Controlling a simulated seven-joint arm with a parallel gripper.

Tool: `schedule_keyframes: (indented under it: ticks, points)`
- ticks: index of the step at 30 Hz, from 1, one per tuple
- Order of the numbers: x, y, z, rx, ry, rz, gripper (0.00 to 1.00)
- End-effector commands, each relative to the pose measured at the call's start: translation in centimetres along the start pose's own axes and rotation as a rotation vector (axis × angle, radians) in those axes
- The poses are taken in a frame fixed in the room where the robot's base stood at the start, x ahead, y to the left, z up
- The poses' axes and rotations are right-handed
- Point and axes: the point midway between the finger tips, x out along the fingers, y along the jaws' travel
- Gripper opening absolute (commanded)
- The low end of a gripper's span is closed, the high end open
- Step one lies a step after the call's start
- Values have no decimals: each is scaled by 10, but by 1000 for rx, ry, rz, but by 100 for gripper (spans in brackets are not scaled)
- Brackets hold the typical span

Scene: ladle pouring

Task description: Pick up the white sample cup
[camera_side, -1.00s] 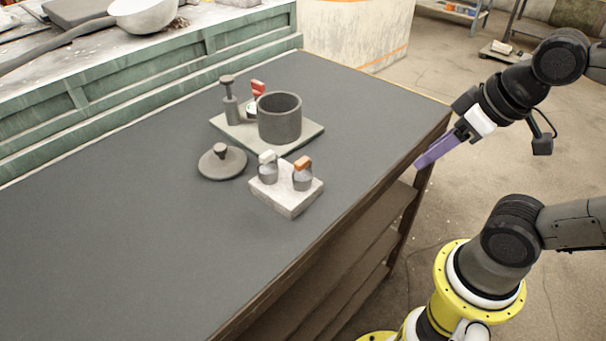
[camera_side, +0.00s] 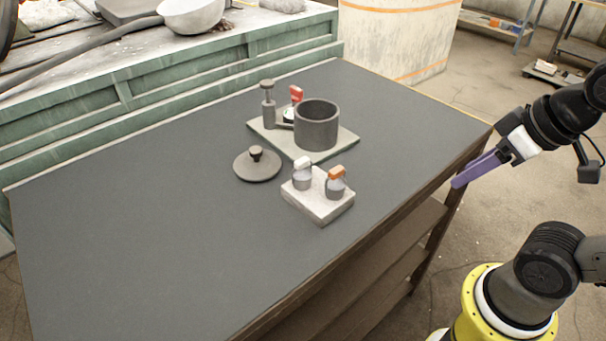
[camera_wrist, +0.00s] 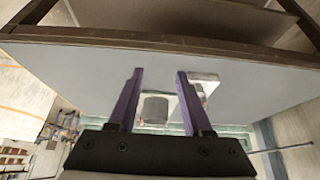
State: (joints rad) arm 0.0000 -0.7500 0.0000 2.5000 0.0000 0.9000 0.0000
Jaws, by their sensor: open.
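The white sample cup (camera_side: 303,178) is a small grey cup with a white top. It stands upright in the left side of a pale block (camera_side: 318,207). A similar cup with an orange top (camera_side: 336,184) stands beside it on the right. My gripper (camera_side: 458,182) has purple fingers and hangs by the table's right edge, well to the right of the block and apart from it. In the wrist view my gripper (camera_wrist: 160,71) is open with nothing between its fingertips. The block (camera_wrist: 205,78) shows there partly behind the right finger; the white cup cannot be made out.
A grey pot (camera_side: 317,125) stands on a flat plate (camera_side: 345,143) behind the block, with a grey post (camera_side: 268,108) and a red-topped item (camera_side: 296,95). A round lid (camera_side: 257,166) lies left of the block. The table's left and front are clear.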

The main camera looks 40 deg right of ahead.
Motion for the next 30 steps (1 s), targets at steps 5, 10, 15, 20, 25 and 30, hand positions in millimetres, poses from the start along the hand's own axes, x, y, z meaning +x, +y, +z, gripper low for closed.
schedule_keyframes:
  ticks: [5,10,15,20,25,30]
  points:
    - [0,0,0,0,0,0,50]
    - [0,0,0,0,0,0,50]
    - [0,0,0,0,0,0,63]
    - [0,0,0,0,0,0,87]
    - [0,0,0,0,0,0,87]
    - [0,0,1,-33,-4,0,87]
